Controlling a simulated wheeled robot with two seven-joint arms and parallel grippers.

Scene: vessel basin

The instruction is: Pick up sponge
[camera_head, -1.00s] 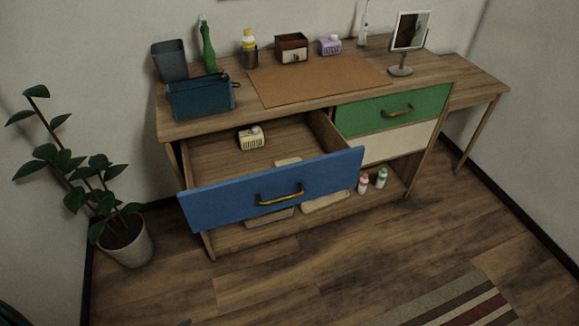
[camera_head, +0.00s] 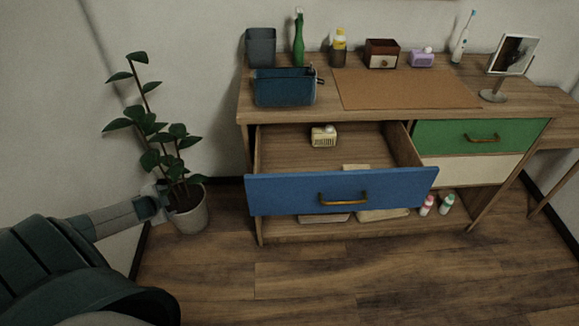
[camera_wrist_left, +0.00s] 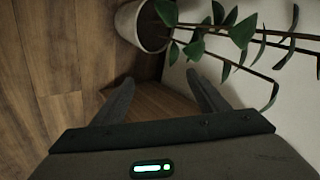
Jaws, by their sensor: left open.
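I cannot pick out a sponge for certain. A small cream block-shaped thing (camera_head: 323,137) with a rounded white top lies in the open blue drawer (camera_head: 285,196), toward its back. A pale flat piece (camera_head: 356,167) shows just behind the drawer front, partly hidden by it. A similar purple thing (camera_head: 421,59) stands on the desk top. My left gripper (camera_head: 160,200) is open and empty beside the plant pot, left of the desk and well away from the drawer. In the left wrist view its two fingers (camera_wrist_left: 160,80) are spread apart. My right gripper is not in view.
A potted plant (camera_head: 187,217) stands left of the desk, close to my left gripper; its leaves also show in the wrist view (camera_wrist_left: 243,32). A blue container (camera_head: 283,89), bottles and a mirror (camera_head: 515,54) stand on the desk (camera_head: 300,115). The floor (camera_head: 330,280) in front is clear.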

